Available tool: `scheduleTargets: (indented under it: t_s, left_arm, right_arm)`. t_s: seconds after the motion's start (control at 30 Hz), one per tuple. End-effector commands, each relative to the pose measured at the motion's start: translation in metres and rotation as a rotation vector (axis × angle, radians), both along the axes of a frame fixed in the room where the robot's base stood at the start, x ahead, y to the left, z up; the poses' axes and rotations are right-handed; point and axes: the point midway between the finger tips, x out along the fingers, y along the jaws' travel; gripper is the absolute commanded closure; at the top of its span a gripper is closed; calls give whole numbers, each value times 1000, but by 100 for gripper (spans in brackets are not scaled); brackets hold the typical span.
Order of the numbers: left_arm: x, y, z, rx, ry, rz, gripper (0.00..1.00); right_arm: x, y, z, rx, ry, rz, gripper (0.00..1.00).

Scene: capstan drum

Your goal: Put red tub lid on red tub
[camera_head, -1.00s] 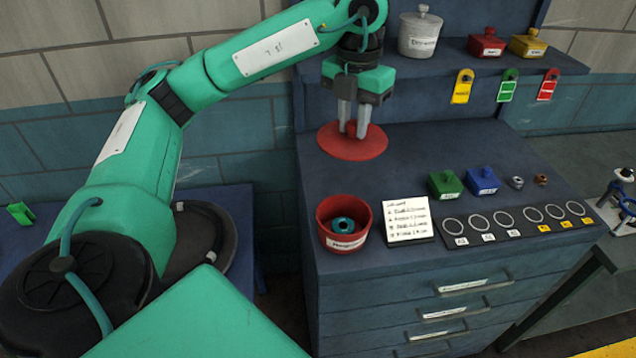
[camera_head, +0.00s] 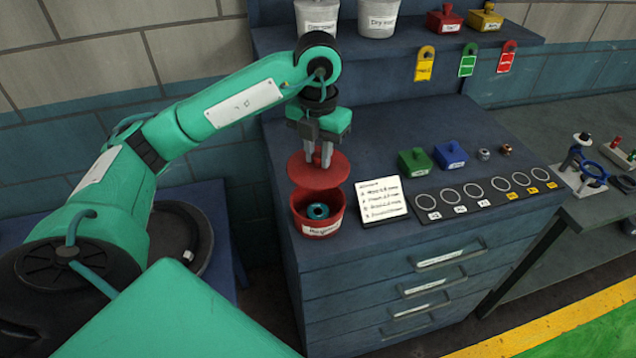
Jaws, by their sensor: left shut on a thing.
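The red tub (camera_head: 320,226) stands open near the front left corner of the cabinet top, with a dark teal ring-shaped part (camera_head: 317,211) inside. My left gripper (camera_head: 319,162) points down and is shut on the knob of the round red tub lid (camera_head: 331,174). The lid appears held just above and behind the tub. In the picture it overlaps the tub's back rim, and the tub's front opening stays uncovered. I cannot tell whether lid and rim touch. My right gripper is not in view.
A white note card (camera_head: 381,201) stands close to the right of the tub. Green (camera_head: 414,162) and blue (camera_head: 450,155) lidded boxes and a dark strip of rings (camera_head: 487,193) lie farther right. A shelf (camera_head: 400,38) with white pots rises behind.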

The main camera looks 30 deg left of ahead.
Motion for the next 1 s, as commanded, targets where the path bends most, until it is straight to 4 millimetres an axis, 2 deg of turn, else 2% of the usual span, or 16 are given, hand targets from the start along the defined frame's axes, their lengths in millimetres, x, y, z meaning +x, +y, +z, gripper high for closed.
scheduleTargets:
  t_s: [0.2, 0.53, 0.7, 1.0]
  left_arm:
    - [-1, 0, -34, 0, 3, 0, 100]
    - [-1, 0, -60, 1, 2, 0, 100]
    - [-1, 0, -83, 0, 3, -1, 100]
    - [0, 0, -89, 1, -1, -1, 100]
  right_arm:
    - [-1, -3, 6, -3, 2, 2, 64]
    - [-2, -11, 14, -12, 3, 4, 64]
    - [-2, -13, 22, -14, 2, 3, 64]
    - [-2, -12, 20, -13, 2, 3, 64]
